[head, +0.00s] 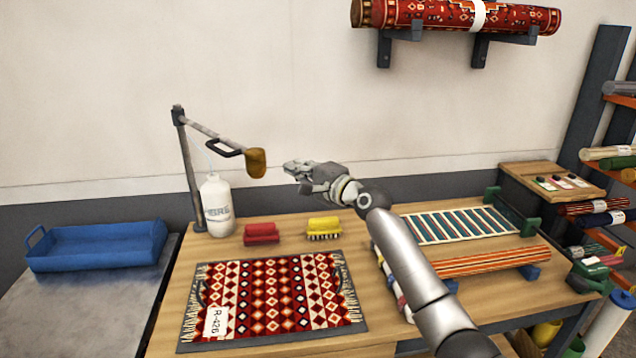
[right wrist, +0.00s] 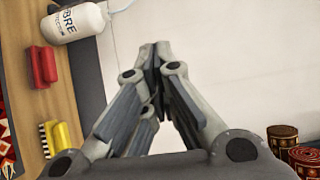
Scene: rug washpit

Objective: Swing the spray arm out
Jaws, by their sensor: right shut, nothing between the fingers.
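The spray arm (head: 211,133) is a grey bar on top of a dark upright post (head: 188,165) at the table's back left. It points right and toward me, with a brass-coloured spray head (head: 256,163) at its end and a black loop handle (head: 225,149) beside the head. My right gripper (head: 290,167) is shut and empty, a little to the right of the spray head and apart from it. In the right wrist view the fingers (right wrist: 154,50) meet; the spray arm does not show there. My left gripper is not in view.
A white bottle (head: 216,205) stands below the spray arm. A patterned rug (head: 272,298) lies in front. A blue tray (head: 97,246) sits at left. Above the brushes is free air.

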